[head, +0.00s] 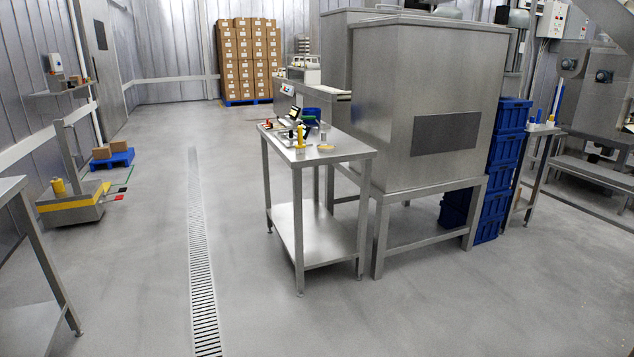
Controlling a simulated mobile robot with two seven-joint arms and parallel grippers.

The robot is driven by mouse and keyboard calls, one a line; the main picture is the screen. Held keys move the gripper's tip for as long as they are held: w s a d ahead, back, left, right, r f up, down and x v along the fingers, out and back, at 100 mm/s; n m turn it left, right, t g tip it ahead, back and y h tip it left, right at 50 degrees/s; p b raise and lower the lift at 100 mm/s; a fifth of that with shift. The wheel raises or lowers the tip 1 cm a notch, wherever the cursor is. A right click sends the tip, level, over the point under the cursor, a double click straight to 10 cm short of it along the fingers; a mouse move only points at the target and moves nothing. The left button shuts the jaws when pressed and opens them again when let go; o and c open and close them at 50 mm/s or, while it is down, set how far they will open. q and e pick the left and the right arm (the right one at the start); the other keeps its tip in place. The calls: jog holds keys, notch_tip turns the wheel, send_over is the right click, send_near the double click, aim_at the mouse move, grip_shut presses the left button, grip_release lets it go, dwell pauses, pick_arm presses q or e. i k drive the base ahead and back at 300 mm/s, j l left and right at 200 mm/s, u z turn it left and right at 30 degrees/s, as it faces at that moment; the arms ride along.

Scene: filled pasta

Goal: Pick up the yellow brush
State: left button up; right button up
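A small yellow upright item (300,135) stands on the steel table (345,151) in the middle of the view. It may be the yellow brush, but it is too small to tell. Neither of my grippers is in view.
Small items crowd the table's left and back parts. A large steel bin (425,95) stands right of it, with blue crates (494,165) beyond. A pallet truck (75,203) stands at the left, near a steel table corner (10,187). The floor around the drain (201,280) is clear.

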aim_at(300, 149)
jog(key=i+z, duration=0.15)
jog(key=i, duration=0.4)
jog(key=i+j+z, duration=0.2)
jog(key=i, duration=0.3)
jog(key=i+u, duration=0.15)
jog(key=i, duration=1.05)
